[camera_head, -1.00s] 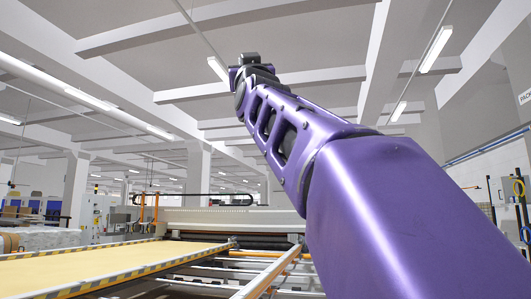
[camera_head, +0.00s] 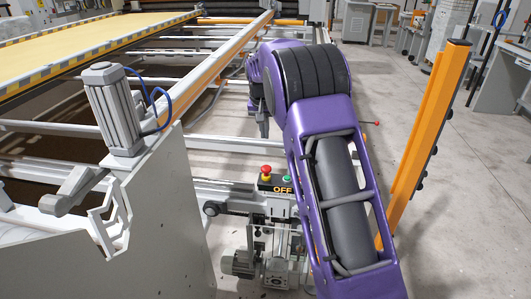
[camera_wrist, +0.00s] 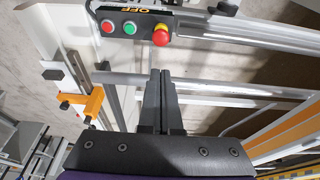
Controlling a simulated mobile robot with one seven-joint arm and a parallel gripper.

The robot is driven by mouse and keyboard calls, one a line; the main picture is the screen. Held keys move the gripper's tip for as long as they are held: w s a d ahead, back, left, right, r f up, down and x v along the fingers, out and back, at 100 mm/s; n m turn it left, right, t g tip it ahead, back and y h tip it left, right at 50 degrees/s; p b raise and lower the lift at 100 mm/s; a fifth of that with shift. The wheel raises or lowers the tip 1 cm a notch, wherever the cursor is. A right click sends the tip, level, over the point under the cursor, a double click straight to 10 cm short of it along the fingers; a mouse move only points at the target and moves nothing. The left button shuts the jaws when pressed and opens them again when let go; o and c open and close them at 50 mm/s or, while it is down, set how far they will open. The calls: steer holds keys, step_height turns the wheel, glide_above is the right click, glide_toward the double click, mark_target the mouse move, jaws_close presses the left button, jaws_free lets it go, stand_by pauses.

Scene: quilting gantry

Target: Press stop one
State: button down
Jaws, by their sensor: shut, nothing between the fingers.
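A small control box (camera_wrist: 112,18) carries a red-and-yellow mushroom button (camera_wrist: 161,35), a green button (camera_wrist: 129,28) and a flat red button (camera_wrist: 107,26), with an "OFF" label beside it. The mushroom button also shows in the head view (camera_head: 266,171), on the machine's frame left of my arm. No label reading "stop one" is legible. My gripper (camera_wrist: 160,72) is shut and empty. In the wrist picture its fingertips lie below the mushroom button, apart from it.
The gantry's long rail (camera_head: 215,62) and cross bars run behind the box. A grey motor (camera_head: 112,110) stands on a white panel at left. An orange post (camera_head: 425,140) stands right of my arm.

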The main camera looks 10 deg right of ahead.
stand_by(0.3)
glide_toward(266, 167)
steer(key=x, duration=0.5)
steer(key=shift+w+d+f+b, duration=0.1)
steer(key=shift+w+d+b, duration=0.05)
steer(key=shift+w+b, duration=0.25)
steer(key=shift+f, duration=0.65)
step_height(266, 167, down, 2)
steer(key=shift+f+b, duration=0.1)
steer(key=shift+b, duration=0.55)
step_height(266, 167, up, 5)
steer(key=p, duration=0.2)
steer(key=shift+r+p, duration=0.25)
steer(key=shift+p, duration=0.15)
steer(key=v, duration=0.9)
steer(key=shift+s, duration=0.2)
